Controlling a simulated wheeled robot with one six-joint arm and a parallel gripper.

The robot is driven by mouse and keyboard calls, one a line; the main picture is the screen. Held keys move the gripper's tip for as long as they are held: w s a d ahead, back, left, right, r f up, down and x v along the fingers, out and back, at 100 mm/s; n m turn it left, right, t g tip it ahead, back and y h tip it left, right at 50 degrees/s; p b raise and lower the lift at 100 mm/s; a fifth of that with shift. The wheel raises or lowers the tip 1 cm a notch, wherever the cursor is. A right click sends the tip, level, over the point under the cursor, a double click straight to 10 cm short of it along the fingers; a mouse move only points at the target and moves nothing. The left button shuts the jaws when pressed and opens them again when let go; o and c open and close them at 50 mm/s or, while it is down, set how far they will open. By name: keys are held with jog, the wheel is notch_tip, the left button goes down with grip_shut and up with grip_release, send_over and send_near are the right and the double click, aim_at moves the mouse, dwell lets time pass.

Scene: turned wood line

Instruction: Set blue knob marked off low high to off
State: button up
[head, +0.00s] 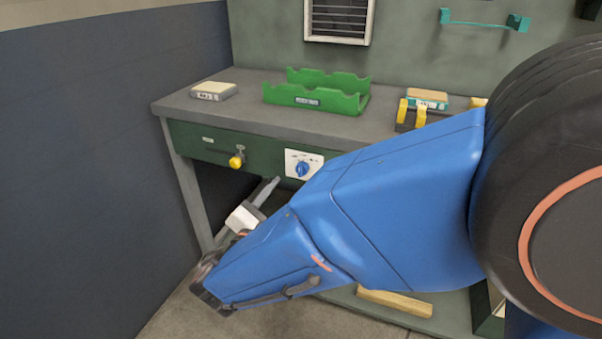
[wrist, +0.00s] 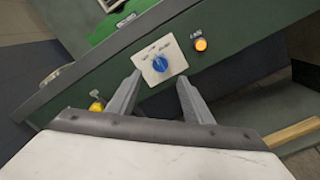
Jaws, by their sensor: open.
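The blue knob (head: 302,169) sits on a white plate (head: 291,156) on the dark green front of the bench. It also shows in the wrist view (wrist: 159,64), with small dark marks along the plate's upper edge. The marks are too small to read, and I cannot tell which one the knob points at. My gripper (head: 269,188) is below and left of the knob in the head view. In the wrist view my gripper (wrist: 160,80) is open and empty, its two fingers apart, with the knob showing between and slightly beyond their tips. I see no contact.
A yellow knob (head: 237,161) sticks out of the front left of the plate. An amber lamp (wrist: 201,44) is right of it in the wrist view. A green rack (head: 317,104) stands on the grey benchtop (head: 240,112). A wooden bar (head: 395,301) lies low down.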

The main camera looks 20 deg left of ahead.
aim_at(299, 173)
jog(key=w, duration=0.9)
jog(key=shift+w, duration=0.3)
jog(key=c, duration=1.1)
jog(key=shift+o, duration=0.2)
jog(key=shift+n, duration=0.4)
jog(key=n, duration=0.3)
jog(key=shift+n, duration=2.6)
